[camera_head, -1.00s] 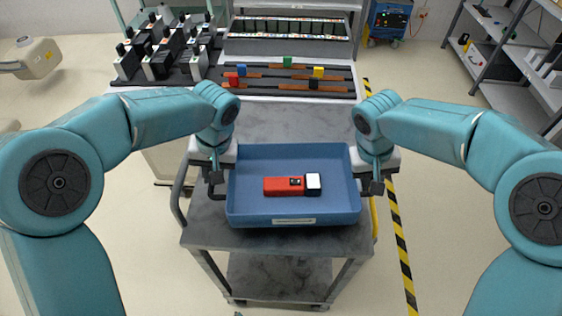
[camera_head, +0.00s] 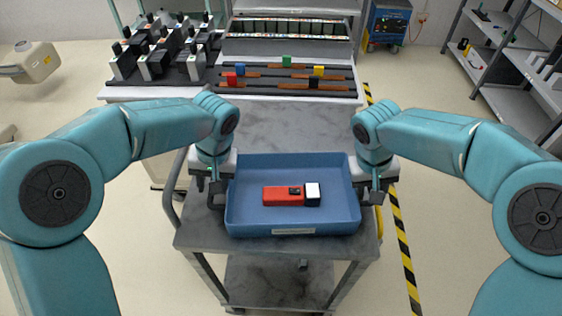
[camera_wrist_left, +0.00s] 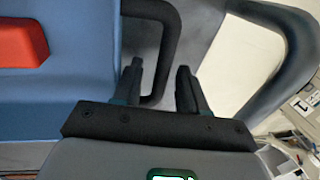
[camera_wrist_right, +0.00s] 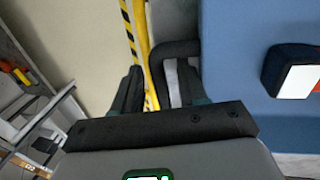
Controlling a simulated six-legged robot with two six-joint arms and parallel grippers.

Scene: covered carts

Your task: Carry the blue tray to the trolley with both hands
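The blue tray (camera_head: 335,226) sits level on a grey cart top (camera_head: 285,130) in the head view, with a red block with a black and white end (camera_head: 290,195) lying in it. My left gripper (camera_head: 214,197) is at the tray's left black handle, which shows in the left wrist view (camera_wrist_left: 166,20). My left fingers (camera_wrist_left: 158,88) stand apart, with the handle bar between them. My right gripper (camera_head: 374,193) is at the right handle, which shows in the right wrist view (camera_wrist_right: 180,48). My right fingers (camera_wrist_right: 158,88) also stand apart around that bar.
Behind is a bench with black racks (camera_head: 165,55) and a board with coloured blocks (camera_head: 290,75). Grey shelves (camera_head: 500,60) stand at the right, and a blue machine (camera_head: 388,25) at the back. Yellow-black tape (camera_head: 402,245) runs along the floor right of the cart.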

